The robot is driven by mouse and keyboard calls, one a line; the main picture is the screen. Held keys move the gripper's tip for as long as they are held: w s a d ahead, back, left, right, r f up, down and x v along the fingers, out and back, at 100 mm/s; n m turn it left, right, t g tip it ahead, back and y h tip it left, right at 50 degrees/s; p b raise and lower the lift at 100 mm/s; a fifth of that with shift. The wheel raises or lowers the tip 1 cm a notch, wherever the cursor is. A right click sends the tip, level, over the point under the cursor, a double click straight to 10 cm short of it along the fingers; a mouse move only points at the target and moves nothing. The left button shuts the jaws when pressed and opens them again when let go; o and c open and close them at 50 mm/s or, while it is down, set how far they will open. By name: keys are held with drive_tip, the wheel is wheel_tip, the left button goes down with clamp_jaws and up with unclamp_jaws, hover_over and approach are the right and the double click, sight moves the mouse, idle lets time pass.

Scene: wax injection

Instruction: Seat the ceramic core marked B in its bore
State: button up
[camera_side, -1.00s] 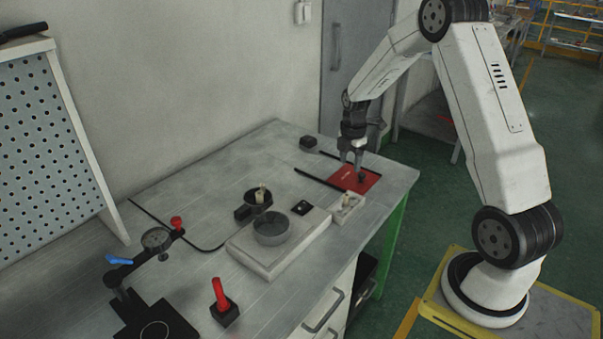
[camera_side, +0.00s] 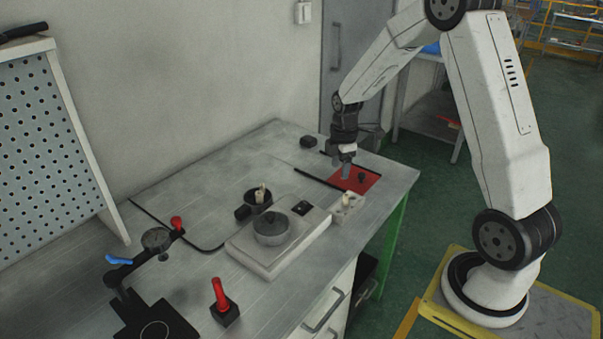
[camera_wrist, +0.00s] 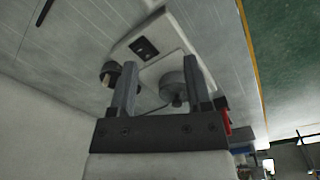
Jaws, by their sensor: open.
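My gripper (camera_side: 345,168) is open and empty above the red mat at the back right of the bench. In the wrist view its two fingers (camera_wrist: 160,85) stand apart with nothing between them. A small pale block (camera_side: 347,208) stands beside the scale, with a light upright piece (camera_side: 346,198) in its top. Another light upright piece (camera_side: 261,192) stands in a dark cup (camera_side: 257,202). I cannot read a B on any piece, nor tell which is the core or its bore.
A red-handled tool (camera_side: 219,293) and a dial stand (camera_side: 156,239) are at the front left.

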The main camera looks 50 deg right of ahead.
drive_tip(key=s+a+r+m+t, duration=0.1)
drive_tip(key=s+a+m, duration=0.4)
drive_tip(key=a, duration=0.4)
drive_tip(key=s+a+r+m+t, duration=0.1)
drive_tip(key=s+a+m, duration=0.5)
drive_tip(key=a, duration=0.3)
drive_tip(key=shift+s+a+r+m, duration=0.15)
drive_tip(key=shift+a+r+m, duration=0.15)
drive_tip(key=shift+r+m, duration=0.15)
